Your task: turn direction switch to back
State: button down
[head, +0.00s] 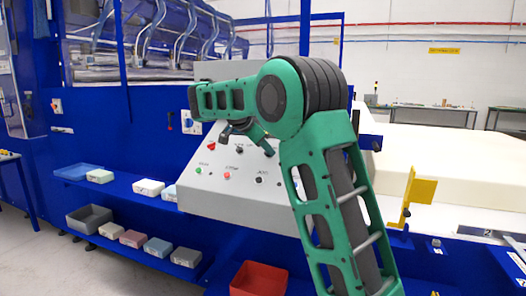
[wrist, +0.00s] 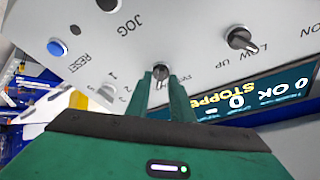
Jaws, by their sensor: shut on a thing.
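A grey control panel (head: 205,190) on the blue machine carries several knobs and buttons. My gripper (wrist: 160,75) reaches down to it, with its two green fingers closed around a small dark rotary switch (wrist: 160,69), which I take to be the direction switch. The fingers hide most of its label and its exact pointing direction. In the head view my gripper (head: 266,148) is at the panel's upper right, and the arm hides the switch there.
In the wrist view a blue RESET button (wrist: 57,47) and a black JOG button (wrist: 107,4) are at upper left. A display (wrist: 250,95) reads STOPPED. In the head view, a shelf below holds several boxes (head: 148,187), and a white foam block (head: 440,165) lies right.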

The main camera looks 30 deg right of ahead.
dwell(0.5)
jog(key=c, duration=1.9)
grip_release()
jog(key=v, duration=1)
jog(key=shift+a+r, duration=0.2)
jog(key=shift+a, duration=0.1)
